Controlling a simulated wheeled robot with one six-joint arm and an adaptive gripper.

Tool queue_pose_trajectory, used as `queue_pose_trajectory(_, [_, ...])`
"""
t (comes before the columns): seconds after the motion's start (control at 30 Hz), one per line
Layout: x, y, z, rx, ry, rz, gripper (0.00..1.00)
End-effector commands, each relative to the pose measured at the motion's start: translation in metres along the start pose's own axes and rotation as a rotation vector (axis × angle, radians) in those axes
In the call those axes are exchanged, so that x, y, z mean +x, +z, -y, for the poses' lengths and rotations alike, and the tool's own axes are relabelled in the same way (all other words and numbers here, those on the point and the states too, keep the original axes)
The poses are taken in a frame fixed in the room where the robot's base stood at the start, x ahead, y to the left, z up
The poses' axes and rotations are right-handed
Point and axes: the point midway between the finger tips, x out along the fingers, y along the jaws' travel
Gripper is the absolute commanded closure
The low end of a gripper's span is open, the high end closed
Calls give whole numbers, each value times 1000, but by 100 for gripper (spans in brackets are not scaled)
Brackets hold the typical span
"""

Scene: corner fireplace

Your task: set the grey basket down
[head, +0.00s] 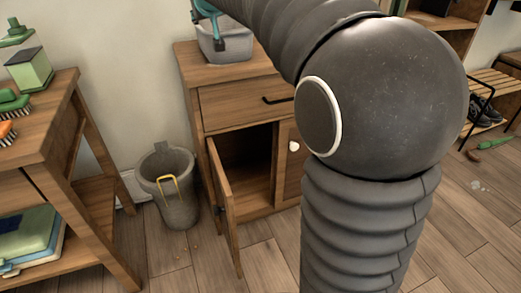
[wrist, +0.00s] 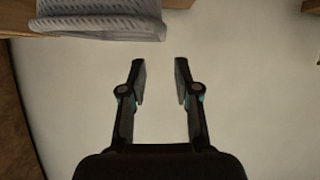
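The grey basket (head: 226,44) stands upright on the wooden cabinet top (head: 190,62) in the head view. In the wrist view the ribbed grey basket (wrist: 98,22) lies at the upper left, partly cut off by the frame edge. My gripper (wrist: 160,72) is open, with a clear gap between its fingertips and nothing between them. The basket is off to the left of the fingers and apart from them. In the head view only teal and dark parts of my gripper (head: 205,10) show at the basket's upper left; the fingertips are hard to make out.
The cabinet door (head: 224,205) hangs open below the basket. A grey bin (head: 172,205) with a yellow handle stands on the floor beside it. My arm hides much of the right.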

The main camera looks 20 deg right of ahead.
Motion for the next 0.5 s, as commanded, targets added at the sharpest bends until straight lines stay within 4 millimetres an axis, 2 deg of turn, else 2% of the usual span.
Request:
queue_pose_trajectory(0.07, [-15,11,-1,3,0,22,69])
queue_pose_trajectory(0.17, [-43,40,-3,8,-1,78,69])
queue_pose_trajectory(0.37, [-114,130,-4,24,-7,233,69])
queue_pose_trajectory(0.5, [-162,200,-1,35,-15,340,69])
